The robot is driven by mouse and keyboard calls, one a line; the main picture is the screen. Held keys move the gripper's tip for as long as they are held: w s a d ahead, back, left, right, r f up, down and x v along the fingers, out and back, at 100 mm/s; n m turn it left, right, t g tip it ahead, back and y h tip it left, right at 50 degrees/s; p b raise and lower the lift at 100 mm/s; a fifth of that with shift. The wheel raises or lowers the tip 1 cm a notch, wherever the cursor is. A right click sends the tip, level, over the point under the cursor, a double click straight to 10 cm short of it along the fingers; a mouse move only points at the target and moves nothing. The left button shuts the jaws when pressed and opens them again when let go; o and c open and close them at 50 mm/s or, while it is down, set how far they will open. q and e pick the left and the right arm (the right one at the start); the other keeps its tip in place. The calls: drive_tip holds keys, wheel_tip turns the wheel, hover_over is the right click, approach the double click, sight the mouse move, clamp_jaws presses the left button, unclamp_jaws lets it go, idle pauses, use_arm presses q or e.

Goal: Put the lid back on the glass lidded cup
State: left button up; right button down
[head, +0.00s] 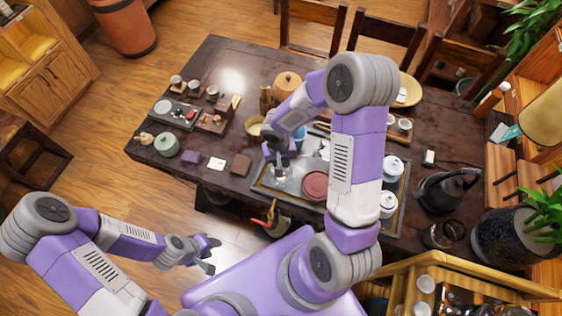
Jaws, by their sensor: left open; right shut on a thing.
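My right gripper (279,160) reaches down over the left part of the tea tray (262,187). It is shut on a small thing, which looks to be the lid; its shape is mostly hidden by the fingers. The glass lidded cup cannot be made out clearly; something pale and shiny lies just under the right gripper. My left gripper (213,256) is open and empty, low in front of the table's near edge, apart from everything.
A reddish-brown round dish (315,185) is on the tray. White lidded cups (393,167) stand at its right side. A yellowish bowl (254,126) is left of my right gripper. A black kettle (445,192) stands at right.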

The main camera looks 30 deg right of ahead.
idle(0.4)
drive_tip(key=c, duration=0.9)
unclamp_jaws()
drive_tip(key=shift+o, duration=0.3)
drive_tip(key=o, duration=0.4)
drive_tip(key=shift+r+p, duration=2.25)
drive_tip(key=shift+r, duration=1.25)
clamp_jaws()
